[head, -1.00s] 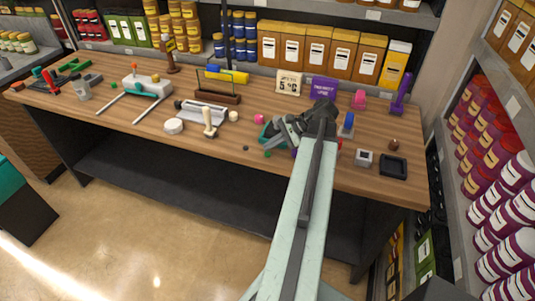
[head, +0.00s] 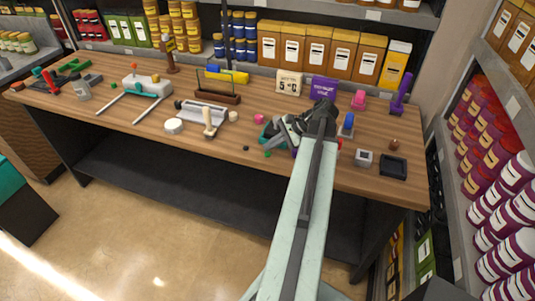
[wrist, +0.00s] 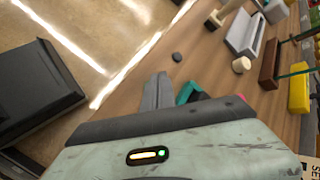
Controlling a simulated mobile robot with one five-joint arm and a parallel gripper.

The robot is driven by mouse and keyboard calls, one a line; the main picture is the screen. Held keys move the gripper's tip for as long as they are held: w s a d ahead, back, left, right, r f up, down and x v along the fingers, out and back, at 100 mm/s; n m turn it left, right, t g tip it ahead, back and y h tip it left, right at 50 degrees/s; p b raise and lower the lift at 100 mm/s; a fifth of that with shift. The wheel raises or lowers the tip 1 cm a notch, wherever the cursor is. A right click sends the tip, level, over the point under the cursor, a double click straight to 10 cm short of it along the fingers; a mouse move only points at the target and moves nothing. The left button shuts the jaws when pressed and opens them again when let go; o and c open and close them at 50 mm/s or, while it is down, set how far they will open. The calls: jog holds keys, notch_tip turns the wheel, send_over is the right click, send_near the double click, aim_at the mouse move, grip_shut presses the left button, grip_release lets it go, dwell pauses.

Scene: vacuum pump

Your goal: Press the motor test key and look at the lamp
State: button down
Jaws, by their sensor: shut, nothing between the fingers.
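My gripper (head: 272,146) is shut and empty, low over the workbench near its front edge, right of centre. In the wrist view its grey fingers (wrist: 158,92) are beside a teal thing (wrist: 190,92), partly hidden by the gripper. I cannot tell whether they touch. I cannot clearly make out the motor test key or its lamp. A small pale block with a dark top (head: 363,158) stands right of my gripper, and a small brown dome (head: 394,144) lies farther right.
The wooden workbench (head: 130,118) carries a white unit with teal bars (head: 148,86), a grey tray (head: 203,115), a blue piece (head: 347,121) and a dark square tray (head: 393,166). Boxes (head: 318,45) stand on the shelf behind. Bare wood lies along the front left.

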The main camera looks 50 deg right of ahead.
aim_at(270, 153)
jog(key=shift+f, duration=0.1)
jog(key=shift+f+b, duration=0.3)
jog(key=shift+b, duration=0.1)
jog(key=shift+f+b, duration=0.4)
dwell(0.6)
jog(key=shift+r, duration=0.1)
jog(key=shift+r+p, duration=0.75)
jog(key=shift+p, duration=0.1)
notch_tip(270, 153, up, 5)
jog(key=p, duration=0.5)
jog(key=shift+r, duration=0.1)
